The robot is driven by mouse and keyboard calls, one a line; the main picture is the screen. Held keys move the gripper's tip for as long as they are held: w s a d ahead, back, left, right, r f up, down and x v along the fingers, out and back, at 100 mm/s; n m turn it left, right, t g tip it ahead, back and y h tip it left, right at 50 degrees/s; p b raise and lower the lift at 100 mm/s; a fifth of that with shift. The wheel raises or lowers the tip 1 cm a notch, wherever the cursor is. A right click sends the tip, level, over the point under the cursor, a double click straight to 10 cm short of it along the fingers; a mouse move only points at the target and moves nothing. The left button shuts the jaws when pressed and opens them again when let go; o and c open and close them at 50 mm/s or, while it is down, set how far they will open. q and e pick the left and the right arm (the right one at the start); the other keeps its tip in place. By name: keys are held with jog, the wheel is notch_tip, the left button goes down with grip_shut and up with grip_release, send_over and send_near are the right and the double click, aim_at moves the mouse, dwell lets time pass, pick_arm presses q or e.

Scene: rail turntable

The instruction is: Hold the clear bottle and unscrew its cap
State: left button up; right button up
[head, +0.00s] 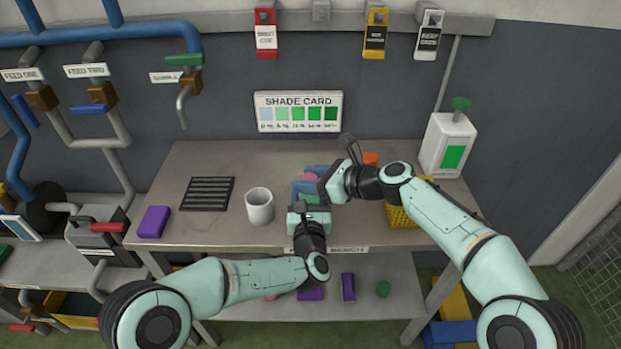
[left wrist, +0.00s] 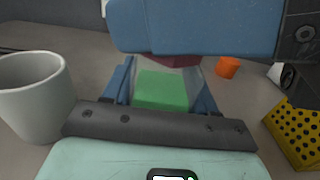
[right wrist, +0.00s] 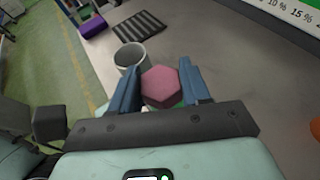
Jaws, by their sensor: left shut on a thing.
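The clear bottle (left wrist: 162,90), with green contents, stands upright on the bench between the fingers of my left gripper (head: 309,198), which is shut on it. In the head view my arms hide most of it. Its pink six-sided cap (right wrist: 160,86) is on top and lies between the two blue fingers of my right gripper (right wrist: 160,90). In the right wrist view the fingers are close to the cap's sides. I cannot tell whether they press on it. A green patch of the bottle shows just below the cap.
A white mug (head: 260,207) stands close left of the left gripper. A black rack (head: 207,194) and a purple block (head: 153,222) lie further left. An orange piece (head: 370,158) and a yellow basket (head: 400,217) are at the right, near a white dispenser (head: 447,143).

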aim_at(309, 179)
jog(key=shift+c, duration=0.9)
jog(key=o, duration=1.1)
jog(key=shift+r, duration=2)
jog(key=m+t+h, duration=0.1)
jog(key=m+t, duration=0.1)
jog(key=m+t+h, duration=0.2)
jog(key=shift+s+a+m+h, duration=0.15)
jog(key=shift+a+m+h, duration=0.05)
jog(key=shift+m+h, duration=0.1)
jog(key=shift+m+t+h, duration=0.3)
jog(key=shift+m+h, duration=0.2)
jog(key=shift+m, duration=0.1)
jog(key=shift+d, duration=0.1)
